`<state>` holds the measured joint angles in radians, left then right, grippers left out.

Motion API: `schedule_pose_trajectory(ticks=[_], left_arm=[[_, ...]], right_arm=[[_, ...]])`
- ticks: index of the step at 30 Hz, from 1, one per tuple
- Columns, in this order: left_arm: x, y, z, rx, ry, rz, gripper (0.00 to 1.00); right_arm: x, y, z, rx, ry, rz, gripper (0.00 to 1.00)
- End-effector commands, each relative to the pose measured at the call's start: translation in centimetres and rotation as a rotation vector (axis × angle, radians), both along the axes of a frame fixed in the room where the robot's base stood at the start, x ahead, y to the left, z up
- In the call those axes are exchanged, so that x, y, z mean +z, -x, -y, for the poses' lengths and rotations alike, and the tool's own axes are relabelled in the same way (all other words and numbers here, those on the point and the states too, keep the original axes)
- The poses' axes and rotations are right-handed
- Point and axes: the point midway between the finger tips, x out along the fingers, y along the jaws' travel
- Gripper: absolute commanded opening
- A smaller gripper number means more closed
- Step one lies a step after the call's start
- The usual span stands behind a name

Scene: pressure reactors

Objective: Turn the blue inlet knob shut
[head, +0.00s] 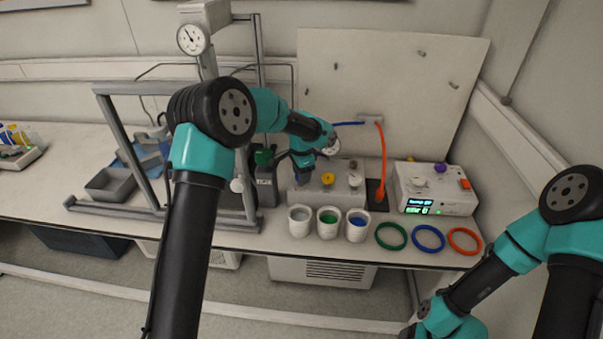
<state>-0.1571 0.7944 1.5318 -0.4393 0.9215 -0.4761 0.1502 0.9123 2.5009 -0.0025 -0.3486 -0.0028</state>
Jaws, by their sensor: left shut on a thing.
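My left gripper (303,174) reaches down onto the left end of a pale block with knobs (327,197) on the bench. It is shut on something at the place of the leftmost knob. I take this to be the blue inlet knob, but the gripper and wrist hide nearly all of it. A yellow knob (328,179) and a white knob (354,180) stand free to the right on the same block. My right arm comes in at the lower right, and its gripper does not show.
Three white cups (299,222) stand in front of the block. Green, blue and orange rings (429,238) lie to their right. A white control box (437,187) with a lit display stands at the right. A metal frame (160,209) stands at the left.

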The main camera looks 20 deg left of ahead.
Motion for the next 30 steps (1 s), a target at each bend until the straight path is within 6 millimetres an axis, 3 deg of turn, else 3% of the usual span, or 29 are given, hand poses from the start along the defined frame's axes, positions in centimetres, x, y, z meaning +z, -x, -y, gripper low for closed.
schedule_pose_trajectory(ticks=[16,17,18,24,30], left_arm=[[0.09,-0.04,0.0,-0.04,0.0,0.001,0.23],[0.09,-0.04,0.0,-0.04,0.0,0.002,0.47],[0.09,-0.03,0.0,-0.039,0.0,0.001,0.51],[0.04,-0.01,0.0,-0.039,0.0,0.001,0.7],[0.02,-0.01,0.01,-0.038,0.0,0.0,0.72]], right_arm=[[0.0,0.0,0.0,0.0,0.0,0.0,0.72],[0.0,0.0,0.0,0.0,0.0,0.0,0.72],[0.0,0.0,0.0,0.0,0.0,0.0,0.72],[0.0,0.0,0.0,0.0,0.0,0.0,0.72],[0.0,0.0,0.0,0.0,0.0,0.0,0.72]])
